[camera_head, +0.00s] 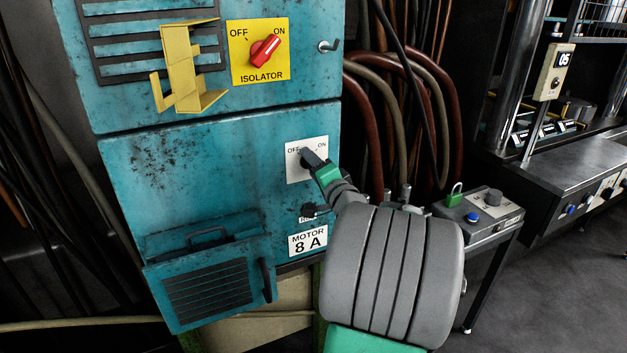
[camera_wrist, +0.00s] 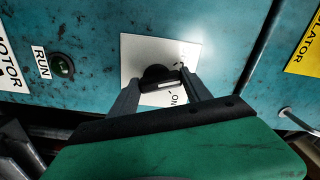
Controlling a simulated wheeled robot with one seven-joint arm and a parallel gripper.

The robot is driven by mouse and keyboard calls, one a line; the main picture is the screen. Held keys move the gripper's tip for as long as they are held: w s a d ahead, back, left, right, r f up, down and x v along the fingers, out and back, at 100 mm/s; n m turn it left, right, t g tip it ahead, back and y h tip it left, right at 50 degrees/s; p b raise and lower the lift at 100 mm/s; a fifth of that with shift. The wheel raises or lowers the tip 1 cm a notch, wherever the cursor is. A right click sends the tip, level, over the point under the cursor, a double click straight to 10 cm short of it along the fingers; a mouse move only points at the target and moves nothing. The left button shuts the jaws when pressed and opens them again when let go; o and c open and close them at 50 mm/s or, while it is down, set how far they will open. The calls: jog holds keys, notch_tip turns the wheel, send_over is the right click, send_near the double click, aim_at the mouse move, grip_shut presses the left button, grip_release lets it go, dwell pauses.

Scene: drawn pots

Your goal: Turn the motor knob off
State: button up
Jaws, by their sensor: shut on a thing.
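The motor knob (camera_wrist: 156,74) is small and black, on a white plate (camera_head: 294,172) marked OFF at left and ON at right in the head view. The plate is on the lower teal cabinet door, above the MOTOR 8 A label (camera_head: 308,241). My gripper (camera_head: 307,157) is at the plate and largely covers the knob in the head view. In the wrist view, my gripper (camera_wrist: 162,88) has one finger on each side of the knob and is shut on it. A white mark shows on the knob; I cannot tell which setting it points to.
Above is a red isolator knob (camera_head: 264,50) on a yellow plate, beside a yellow bracket (camera_head: 183,75) and a small hook handle (camera_head: 329,46). A RUN lamp (camera_wrist: 62,66) is near the motor plate. A small control box (camera_head: 480,213) stands at right.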

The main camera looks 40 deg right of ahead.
jog(key=n+b, duration=0.1)
jog(key=b, duration=0.1)
jog(key=n+b, duration=0.3)
jog(key=b, duration=0.1)
jog(key=shift+f+n+b, duration=0.25)
jog(key=shift+n+b, duration=0.05)
jog(key=shift+n, duration=0.1)
jog(key=shift+r, duration=0.15)
jog(key=o, duration=1.4)
jog(key=shift+c, duration=0.2)
jog(key=shift+s+a, duration=0.1)
jog(key=v, duration=0.7)
jog(key=shift+s+b, duration=0.3)
jog(key=shift+b, duration=0.15)
